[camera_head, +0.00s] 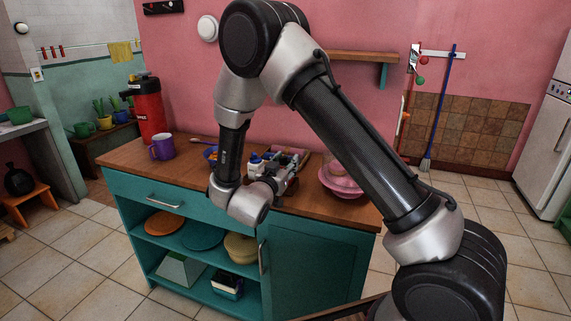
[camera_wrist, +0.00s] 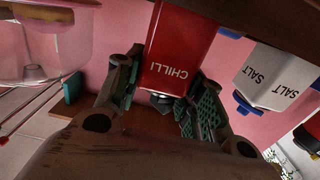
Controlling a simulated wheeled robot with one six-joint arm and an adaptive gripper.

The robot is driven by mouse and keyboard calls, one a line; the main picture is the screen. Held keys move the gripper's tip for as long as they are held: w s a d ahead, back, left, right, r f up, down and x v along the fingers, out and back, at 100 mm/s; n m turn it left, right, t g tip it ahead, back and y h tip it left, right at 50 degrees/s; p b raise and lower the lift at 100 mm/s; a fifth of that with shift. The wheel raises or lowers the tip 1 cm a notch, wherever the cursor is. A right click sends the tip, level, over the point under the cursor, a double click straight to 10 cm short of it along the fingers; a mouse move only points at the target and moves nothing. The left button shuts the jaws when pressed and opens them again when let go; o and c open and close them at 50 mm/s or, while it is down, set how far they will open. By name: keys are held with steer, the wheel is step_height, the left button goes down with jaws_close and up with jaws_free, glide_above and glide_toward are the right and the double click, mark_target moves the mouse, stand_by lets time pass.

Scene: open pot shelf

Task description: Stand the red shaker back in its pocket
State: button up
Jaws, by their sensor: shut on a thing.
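The red shaker (camera_wrist: 180,45), lettered CHILLI, is between the two fingers of my gripper (camera_wrist: 163,85) in the wrist view. My gripper is shut on it. Its lettering is upside down in this view and its grey end points down the picture. Its other end runs behind a dark wooden edge (camera_wrist: 240,12), so I cannot tell whether it is in a pocket. In the head view my gripper (camera_head: 275,178) is low over the wooden counter (camera_head: 330,205); I cannot make out the red shaker there.
A white SALT shaker (camera_wrist: 275,75) with blue ends is beside the red one in the wrist view. The counter's front left is clear.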

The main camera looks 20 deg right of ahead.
steer(key=shift+f, duration=0.6)
stand_by(0.3)
steer(key=o, duration=1.2)
steer(key=v, duration=1.2)
